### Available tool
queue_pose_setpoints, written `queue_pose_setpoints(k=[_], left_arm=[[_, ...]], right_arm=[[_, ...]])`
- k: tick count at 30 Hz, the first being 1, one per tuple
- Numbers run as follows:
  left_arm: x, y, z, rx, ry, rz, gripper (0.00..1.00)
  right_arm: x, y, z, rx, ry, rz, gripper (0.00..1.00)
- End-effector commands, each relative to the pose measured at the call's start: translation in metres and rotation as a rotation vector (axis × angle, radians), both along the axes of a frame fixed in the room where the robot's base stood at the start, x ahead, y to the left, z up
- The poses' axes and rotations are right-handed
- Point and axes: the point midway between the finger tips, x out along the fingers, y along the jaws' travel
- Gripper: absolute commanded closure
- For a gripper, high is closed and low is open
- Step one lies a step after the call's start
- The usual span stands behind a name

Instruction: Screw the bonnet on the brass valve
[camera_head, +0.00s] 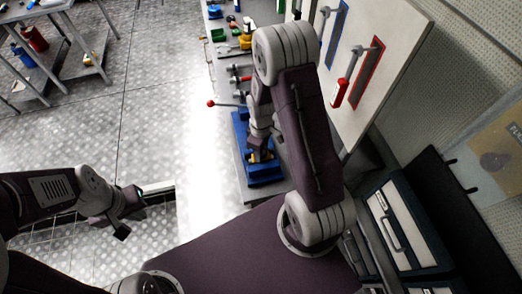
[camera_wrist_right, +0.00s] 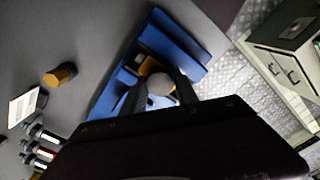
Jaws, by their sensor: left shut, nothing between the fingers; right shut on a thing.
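A blue vise (camera_head: 240,128) stands on the bench; it also shows in the wrist view (camera_wrist_right: 184,42). The brass valve (camera_wrist_right: 149,67) sits between its jaws, mostly covered by my gripper. A little brass (camera_head: 255,157) shows there in the head view too. My right gripper (camera_wrist_right: 160,90) is directly over the valve, shut on a round grey piece (camera_wrist_right: 160,83), which looks like the bonnet's top. Whether the bonnet's thread touches the valve is hidden. My left gripper (camera_head: 128,215) is shut and empty, off the bench above the floor at the left.
A brass-brown cylinder (camera_wrist_right: 61,75) and a white card (camera_wrist_right: 25,105) lie on the bench beside the vise. A lever with a red ball (camera_head: 211,103) sticks out over the bench edge. A tool board with a red-handled tool (camera_head: 341,92) rises close to my right arm.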

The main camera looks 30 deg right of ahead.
Motion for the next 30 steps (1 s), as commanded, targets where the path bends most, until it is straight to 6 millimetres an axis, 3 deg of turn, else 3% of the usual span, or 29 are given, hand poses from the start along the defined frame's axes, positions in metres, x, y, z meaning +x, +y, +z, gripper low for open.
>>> queue_pose_setpoints(k=[5,12,20,21,23,30], left_arm=[[0.0000,0.0000,0.0000,0.000,0.000,0.000,1.00],[0.0000,0.0000,0.0000,0.000,0.000,0.000,1.00],[0.0000,0.0000,0.0000,0.000,0.000,0.000,1.00],[0.0000,0.0000,0.0000,0.000,0.000,0.000,1.00],[0.0000,0.0000,0.0000,0.000,0.000,0.000,1.00],[0.0000,0.0000,0.0000,0.000,0.000,0.000,1.00]], right_arm=[[0.0000,0.0000,-0.0003,0.000,0.000,-0.411,0.97],[0.0000,0.0000,-0.0003,0.000,0.000,-0.679,0.97],[0.0001,-0.0001,-0.0003,0.000,0.000,-0.741,0.97],[0.0001,0.0000,-0.0003,0.000,0.000,-0.740,0.56],[0.0001,0.0000,-0.0003,0.000,0.000,-0.740,0.40],[0.0000,0.0000,-0.0003,0.000,0.000,-0.738,0.39]])
